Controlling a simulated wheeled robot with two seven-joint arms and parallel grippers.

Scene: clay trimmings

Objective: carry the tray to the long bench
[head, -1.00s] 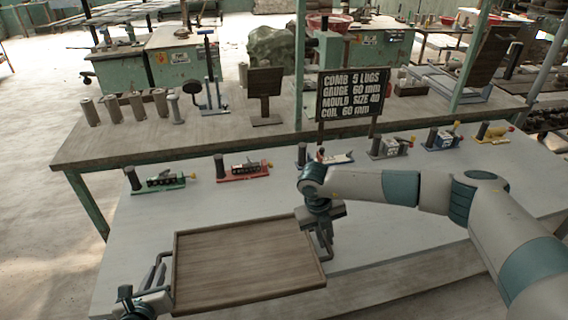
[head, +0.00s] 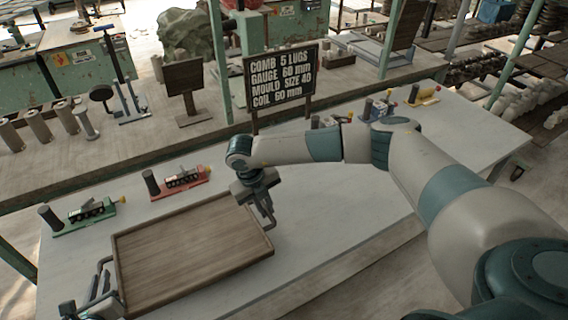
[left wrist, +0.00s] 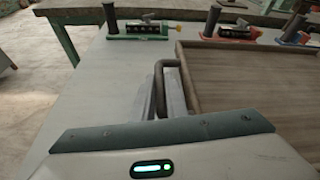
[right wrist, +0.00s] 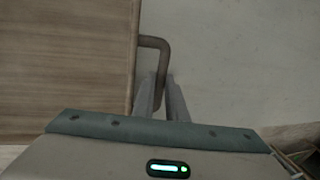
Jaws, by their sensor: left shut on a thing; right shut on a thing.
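The wooden tray (head: 190,256) is a brown rectangle with a low rim and a bar handle on each short side. It is over the near part of the pale bench; whether it touches the top I cannot tell. My left gripper (head: 100,290) is shut on the tray's left handle, which shows in the left wrist view (left wrist: 159,75). My right gripper (head: 262,208) is shut on the right handle, which shows in the right wrist view (right wrist: 160,45). The tray is empty and looks about level.
The pale bench (head: 350,190) carries a green-based device (head: 85,215), a red-based device (head: 180,182) and several others along its back. Behind it a brown bench (head: 150,135) holds metal cylinders, a small board and a sign (head: 280,78). The bench is clear right of the tray.

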